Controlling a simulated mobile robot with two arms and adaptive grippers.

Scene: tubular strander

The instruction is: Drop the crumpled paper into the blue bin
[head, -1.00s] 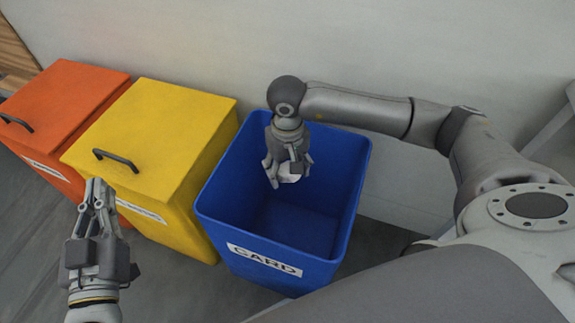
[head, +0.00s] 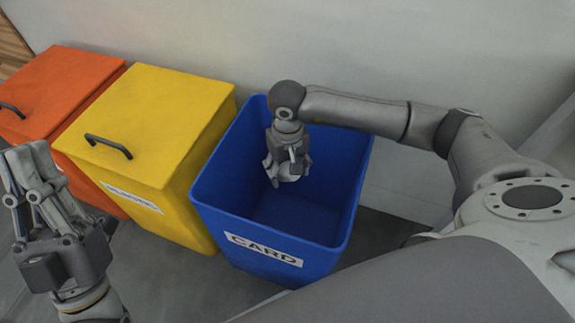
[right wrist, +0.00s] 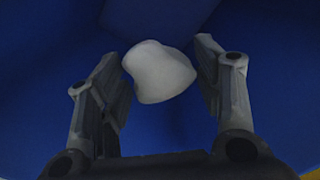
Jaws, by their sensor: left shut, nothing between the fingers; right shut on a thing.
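The blue bin (head: 325,225) is open at the top and has a label reading CARD on its front. My right gripper (head: 287,177) points down inside the bin's opening, near the back. It is shut on the crumpled paper (head: 288,179), a small white lump. In the right wrist view the paper (right wrist: 160,72) sits between the two fingers, with the bin's blue inside behind it. My left gripper (head: 30,170) is shut and empty at the left, in front of the orange and yellow bins.
A yellow bin (head: 160,115) with a closed lid, black handle and a label stands left of the blue bin. An orange bin (head: 55,85) with a closed lid is further left. A pale wall (head: 420,60) runs behind the bins.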

